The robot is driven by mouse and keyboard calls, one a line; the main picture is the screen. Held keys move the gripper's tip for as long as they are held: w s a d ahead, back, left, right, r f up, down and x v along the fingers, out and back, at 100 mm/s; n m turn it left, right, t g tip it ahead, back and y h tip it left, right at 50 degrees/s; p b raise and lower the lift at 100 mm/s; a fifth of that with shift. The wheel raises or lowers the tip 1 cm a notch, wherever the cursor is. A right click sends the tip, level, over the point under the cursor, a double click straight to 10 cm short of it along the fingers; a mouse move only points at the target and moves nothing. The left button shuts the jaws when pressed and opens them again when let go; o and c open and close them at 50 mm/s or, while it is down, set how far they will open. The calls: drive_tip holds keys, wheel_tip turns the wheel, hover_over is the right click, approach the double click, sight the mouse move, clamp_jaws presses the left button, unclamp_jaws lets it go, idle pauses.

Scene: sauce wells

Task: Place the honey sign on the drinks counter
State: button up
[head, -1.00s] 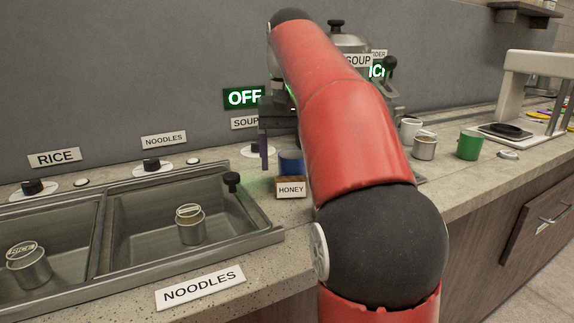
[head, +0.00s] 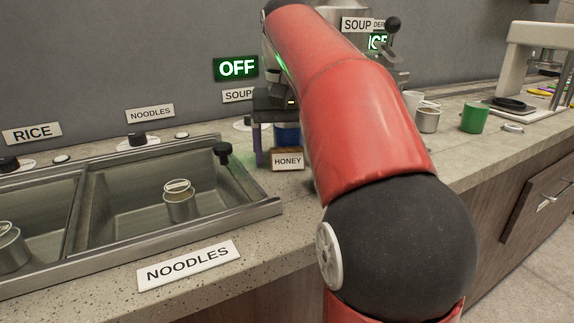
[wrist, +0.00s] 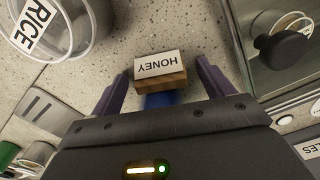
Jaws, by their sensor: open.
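The honey sign (head: 288,160) is a small wooden block with a white HONEY label. It stands on the speckled counter just right of the noodle well. In the wrist view the honey sign (wrist: 160,68) shows between the two purple fingers of my gripper (wrist: 159,88), with a gap on each side. My gripper is open and holds nothing. In the head view only the left finger of my gripper (head: 260,146) shows clearly; my red arm hides the rest. A blue round object (head: 287,133) is right behind the sign.
The noodle well (head: 150,200) with a metal can (head: 179,200) in it is at left. On the right stretch of counter stand a green cup (head: 475,117), a metal cup (head: 428,119) and a white machine (head: 535,60). A clear container labelled RICE (wrist: 45,28) is near my gripper.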

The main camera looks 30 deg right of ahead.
sight(290, 160)
drive_tip(key=shift+f, duration=0.15)
drive_tip(key=c, duration=1.1)
drive_tip(key=shift+s+r+p, duration=0.15)
drive_tip(key=shift+r+p, duration=0.15)
drive_tip(key=shift+r, duration=0.35)
drive_tip(key=r, duration=0.2)
drive_tip(key=r+p, duration=0.1)
drive_tip(key=r, duration=0.1)
drive_tip(key=r+p, duration=0.1)
drive_tip(key=shift+s+r, duration=0.35)
drive_tip(key=shift+r, duration=0.05)
drive_tip(key=s, duration=1.9)
drive_tip(key=shift+d, duration=0.35)
